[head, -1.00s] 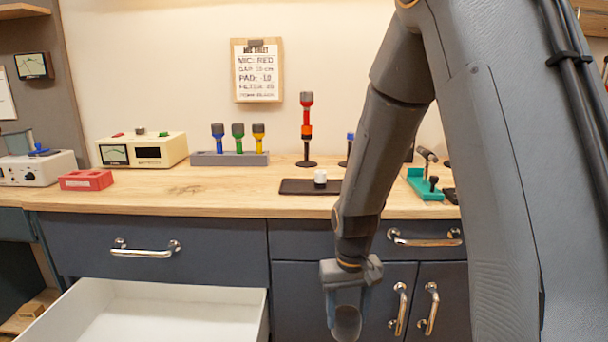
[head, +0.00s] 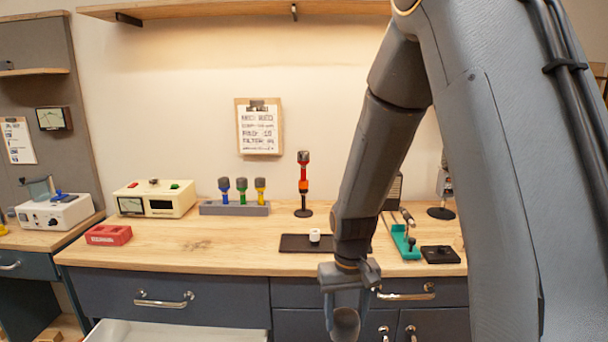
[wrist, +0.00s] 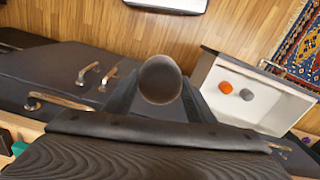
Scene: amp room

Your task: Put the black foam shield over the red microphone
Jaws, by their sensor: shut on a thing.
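The red microphone (head: 303,172) stands upright on a round black base on the wooden bench, with a bare dark grey head and an orange band. My gripper (head: 345,305) hangs in front of the bench, below the bench top and apart from the microphone. It is shut on a dark rounded piece, the black foam shield (head: 345,324). In the wrist view the shield (wrist: 160,79) shows end-on between the fingers, with a brownish round face.
A dark tray (head: 290,243) with a white piece lies in front of the microphone. A rack (head: 235,209) of blue, green and yellow microphones stands left. A teal stand (head: 400,240) is right. The open white drawer (wrist: 284,103) holds orange (wrist: 225,87) and grey (wrist: 247,94) pieces.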

